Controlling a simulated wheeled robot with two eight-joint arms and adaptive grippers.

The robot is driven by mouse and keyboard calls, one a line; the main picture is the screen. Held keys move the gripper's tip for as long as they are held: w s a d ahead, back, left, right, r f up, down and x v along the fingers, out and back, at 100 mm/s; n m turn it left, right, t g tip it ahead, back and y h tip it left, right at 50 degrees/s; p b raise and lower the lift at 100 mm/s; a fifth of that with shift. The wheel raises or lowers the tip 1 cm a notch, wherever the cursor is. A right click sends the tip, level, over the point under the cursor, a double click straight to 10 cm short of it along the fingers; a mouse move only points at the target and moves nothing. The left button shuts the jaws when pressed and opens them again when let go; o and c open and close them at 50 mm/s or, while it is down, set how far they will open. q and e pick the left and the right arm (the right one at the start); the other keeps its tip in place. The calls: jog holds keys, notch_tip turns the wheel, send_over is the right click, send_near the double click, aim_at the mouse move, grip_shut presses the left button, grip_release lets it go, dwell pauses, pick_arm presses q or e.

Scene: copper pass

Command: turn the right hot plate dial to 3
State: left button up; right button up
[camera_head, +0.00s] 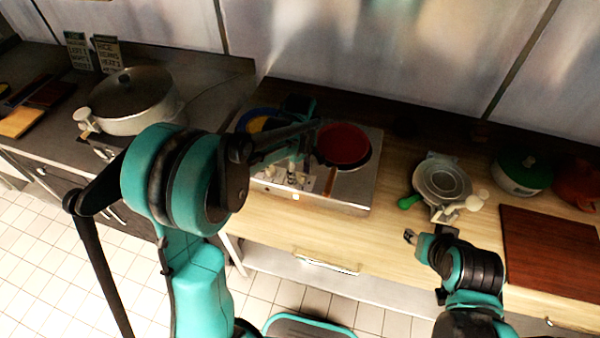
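The hot plate (348,190) is a silver box on the wooden counter. Small dials and markings (292,179) show on the front panel, but the dial setting is too small to read. My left gripper (299,160) is over the front of the hot plate, close to the dials. Its fingertips are small and partly hidden, so contact is unclear. My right gripper (418,237) is at the counter's front edge, apart from the hot plate.
A silver pan-like appliance (442,181) with a green handle stands right of the hot plate. A green-lidded pot (523,171), an orange pot (577,183) and a brown board (552,250) are further right. A large lidded pot (134,100) stands on the left counter.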

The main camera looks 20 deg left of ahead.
aim_at(300, 175)
pick_arm(q)
notch_tip(300, 175, up, 12)
dwell(0.6)
jog(key=s+a+f+m+t+b, duration=0.1)
jog(key=s+f+m+t+b, duration=0.2)
jog(key=s+m, duration=0.3)
jog(key=s+a+f+m+t+b, duration=0.2)
jog(key=s+m, duration=0.5)
jog(key=s, duration=0.4)
notch_tip(300, 175, down, 3)
jog(key=shift+s+f+t+b, duration=0.2)
jog(key=shift+t+b, duration=0.55)
jog(key=shift+t, duration=0.35)
